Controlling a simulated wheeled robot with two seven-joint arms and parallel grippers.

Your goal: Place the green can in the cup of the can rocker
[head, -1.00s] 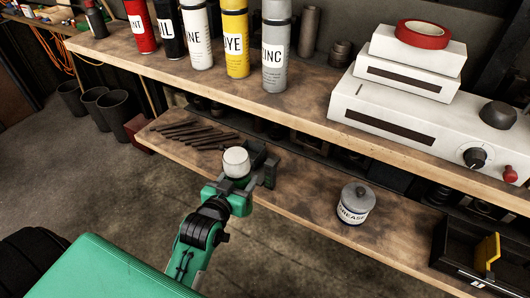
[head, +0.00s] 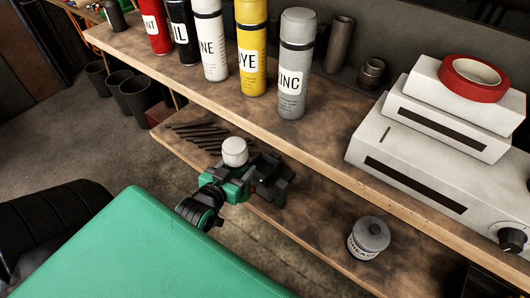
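I see no green can and no can rocker in the head view. My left gripper (head: 280,180) is over the lower wooden shelf, near its front edge. Its dark fingers point right, and I cannot make out whether they are apart or closed. I see nothing clearly held between them. A white round piece (head: 235,151) shows at the top of the gripper's green body; I cannot tell if it is part of the gripper. My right gripper is out of view.
The upper bench (head: 330,143) holds several spray cans, including a grey ZINC can (head: 294,65), and white boxes with red tape (head: 470,77). The lower shelf (head: 310,225) holds dark rods (head: 205,137) and a grease tin (head: 368,240). Dark bins (head: 138,98) stand on the floor.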

